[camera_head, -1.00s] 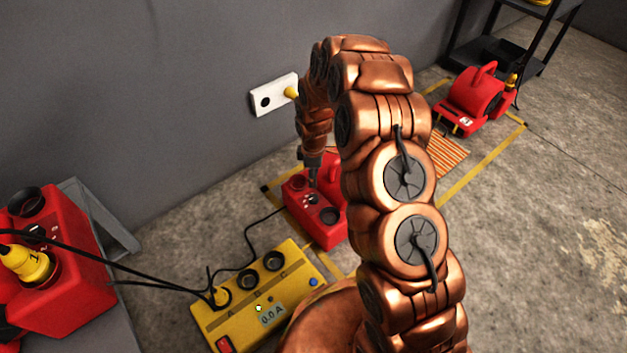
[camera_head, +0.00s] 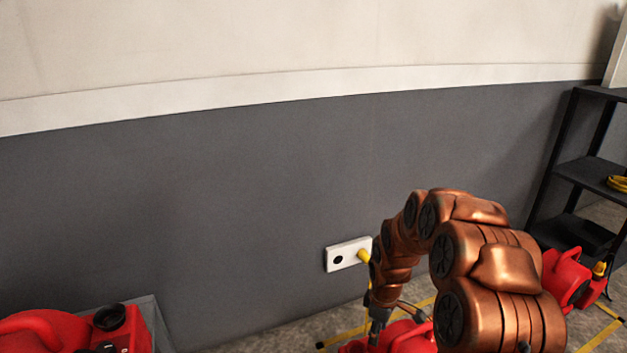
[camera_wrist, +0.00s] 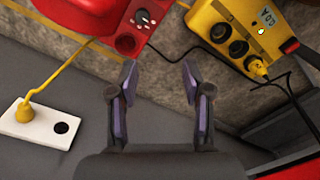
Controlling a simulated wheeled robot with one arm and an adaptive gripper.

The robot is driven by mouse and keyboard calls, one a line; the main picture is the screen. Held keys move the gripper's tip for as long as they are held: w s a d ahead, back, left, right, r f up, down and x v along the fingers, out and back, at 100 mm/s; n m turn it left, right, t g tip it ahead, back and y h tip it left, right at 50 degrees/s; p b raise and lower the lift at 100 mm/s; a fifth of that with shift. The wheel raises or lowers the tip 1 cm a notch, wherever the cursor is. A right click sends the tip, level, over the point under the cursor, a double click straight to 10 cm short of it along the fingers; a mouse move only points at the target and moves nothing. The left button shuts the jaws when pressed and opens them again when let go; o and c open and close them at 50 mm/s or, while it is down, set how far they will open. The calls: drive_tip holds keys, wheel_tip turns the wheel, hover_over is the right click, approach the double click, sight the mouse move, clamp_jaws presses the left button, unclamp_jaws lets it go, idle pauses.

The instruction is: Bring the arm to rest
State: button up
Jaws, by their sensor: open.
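My copper arm curves up and over from the lower right in the head view, and its gripper (camera_head: 378,328) hangs pointing down in front of a red machine (camera_head: 405,340). In the wrist view my gripper (camera_wrist: 158,85) is open, with its two fingers apart and nothing between them. Past the fingertips, the same red machine (camera_wrist: 95,18) with a dial shows at the upper left. A yellow box (camera_wrist: 225,28) with round sockets and a small display shows at the upper right, with a plug in one socket.
A white wall outlet (camera_head: 345,256) holds a yellow plug. Another red machine (camera_head: 45,332) sits at the lower left, and one (camera_head: 566,278) stands at the right by a black shelf (camera_head: 590,172). Black cables (camera_wrist: 290,85) cross the lower right of the wrist view.

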drive_tip(key=s+r+m+p, duration=0.2)
drive_tip(key=s+r+p, duration=0.4)
drive_tip(key=r, duration=0.6)
drive_tip(key=s+r+m+p, duration=0.2)
drive_tip(key=s+r+p, duration=0.4)
drive_tip(key=r, duration=0.7)
drive_tip(key=s+r+m+p, duration=0.2)
drive_tip(key=s+r+p, duration=0.4)
drive_tip(key=r, duration=0.6)
drive_tip(key=s+r+m+g+p, duration=0.1)
drive_tip(key=s+r+m+p, duration=0.4)
drive_tip(key=s+r+p, duration=0.8)
drive_tip(key=shift+s+d+r+m, duration=0.4)
drive_tip(key=shift+s+d+r, duration=0.05)
drive_tip(key=shift+s+r, duration=2.2)
